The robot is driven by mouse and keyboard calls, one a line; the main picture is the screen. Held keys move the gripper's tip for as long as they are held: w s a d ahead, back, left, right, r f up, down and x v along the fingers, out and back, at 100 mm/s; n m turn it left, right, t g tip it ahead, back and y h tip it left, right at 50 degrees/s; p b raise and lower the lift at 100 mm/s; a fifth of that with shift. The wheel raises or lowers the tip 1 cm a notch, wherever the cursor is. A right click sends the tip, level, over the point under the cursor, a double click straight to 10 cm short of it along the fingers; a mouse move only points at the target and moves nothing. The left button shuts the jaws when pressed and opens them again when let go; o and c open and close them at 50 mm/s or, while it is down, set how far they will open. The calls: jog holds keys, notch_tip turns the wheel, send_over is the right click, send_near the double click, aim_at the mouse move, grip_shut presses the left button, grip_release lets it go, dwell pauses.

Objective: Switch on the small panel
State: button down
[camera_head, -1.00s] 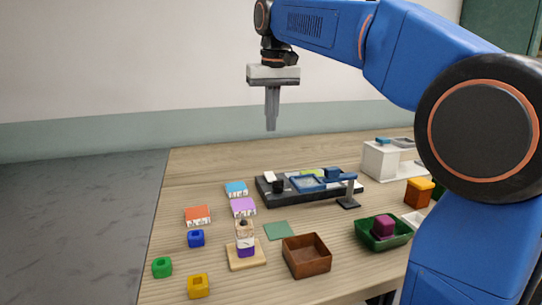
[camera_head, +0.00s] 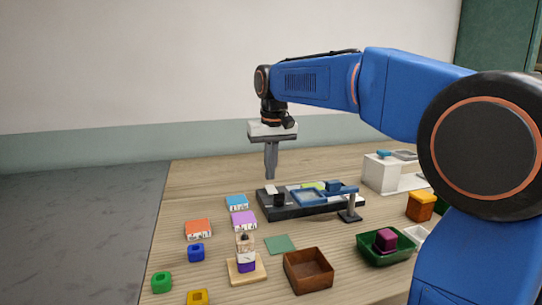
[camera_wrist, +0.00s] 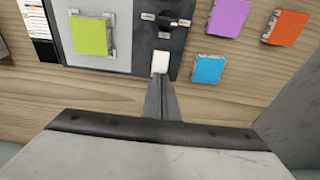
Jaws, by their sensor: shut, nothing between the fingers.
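The small dark panel (camera_head: 320,208) lies flat near the back of the table. A white switch (camera_wrist: 160,62) sits at its edge in the wrist view, with a black knob (camera_wrist: 172,22) beside it between small labels. My gripper (camera_head: 270,177) points straight down above the panel's back left corner, shut and empty. In the wrist view its fingertips (camera_wrist: 158,82) appear right beside the white switch. I cannot tell whether they touch it.
A yellow-green square (camera_wrist: 90,36) is on the panel. Blue (camera_head: 237,202), purple (camera_head: 243,219) and orange (camera_head: 198,228) books lie to the left. A brown box (camera_head: 308,271) is in front.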

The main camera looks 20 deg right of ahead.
aim_at(270, 187)
jog(key=shift+w+f, duration=0.2)
jog(key=shift+f, duration=1.1)
jog(key=shift+w+f+g, duration=0.25)
jog(key=shift+f+g, duration=0.1)
jog(key=shift+g, duration=0.15)
jog(key=shift+s, duration=0.1)
jog(key=shift+s+f, duration=0.1)
jog(key=shift+s, duration=0.75)
notch_tip(270, 187, up, 14)
jog(key=shift+s+r, duration=0.25)
jog(key=shift+s, duration=0.2)
